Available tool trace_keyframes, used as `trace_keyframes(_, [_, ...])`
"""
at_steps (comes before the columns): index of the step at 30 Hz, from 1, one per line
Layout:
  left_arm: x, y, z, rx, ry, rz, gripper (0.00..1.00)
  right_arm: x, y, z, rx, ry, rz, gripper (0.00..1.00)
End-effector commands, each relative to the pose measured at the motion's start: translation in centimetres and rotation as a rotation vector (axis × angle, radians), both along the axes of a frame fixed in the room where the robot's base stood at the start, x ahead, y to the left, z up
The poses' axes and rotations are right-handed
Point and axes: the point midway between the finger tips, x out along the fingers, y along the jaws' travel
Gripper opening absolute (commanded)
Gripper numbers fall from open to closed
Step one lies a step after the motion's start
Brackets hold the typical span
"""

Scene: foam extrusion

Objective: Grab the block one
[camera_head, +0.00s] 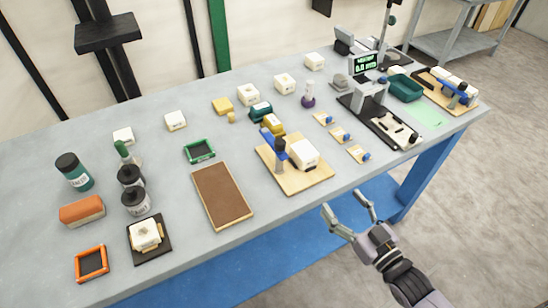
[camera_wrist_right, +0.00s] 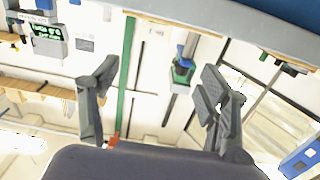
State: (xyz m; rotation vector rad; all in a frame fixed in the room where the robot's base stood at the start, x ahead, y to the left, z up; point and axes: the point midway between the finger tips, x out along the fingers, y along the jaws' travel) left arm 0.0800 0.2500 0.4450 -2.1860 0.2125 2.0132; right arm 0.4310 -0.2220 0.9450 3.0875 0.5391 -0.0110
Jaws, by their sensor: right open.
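Several white foam blocks are in the head view, and I cannot tell which is block one. A larger white block (camera_head: 304,154) sits on a wooden board with a blue-handled tool. Another white block (camera_head: 145,234) sits on a dark tray at the front left. My right gripper (camera_head: 342,201) is open and empty, off the table's front edge; its fingers also show in the right wrist view (camera_wrist_right: 160,68). My left gripper is out of view.
The grey table (camera_head: 330,100) is crowded. A brown board (camera_head: 222,195), green frame (camera_head: 199,151), orange frame (camera_head: 91,263), dark jars (camera_head: 136,201) and an orange block (camera_head: 82,212) stand left. A scale with a green display (camera_head: 365,63) stands right.

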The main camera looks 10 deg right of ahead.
Motion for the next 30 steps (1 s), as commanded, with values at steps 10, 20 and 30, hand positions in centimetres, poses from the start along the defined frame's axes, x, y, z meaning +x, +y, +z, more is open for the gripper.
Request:
trace_keyframes(10, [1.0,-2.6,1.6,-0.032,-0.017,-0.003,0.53,5.3,1.9,0.9,0.003,-0.013,0.003,0.70])
trace_keyframes(20, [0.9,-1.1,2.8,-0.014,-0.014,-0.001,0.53,10.7,3.9,0.6,0.003,-0.008,0.002,0.70])
trace_keyframes(30, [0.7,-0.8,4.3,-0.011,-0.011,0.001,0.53,13.6,4.8,1.3,0.002,-0.009,0.002,0.70])
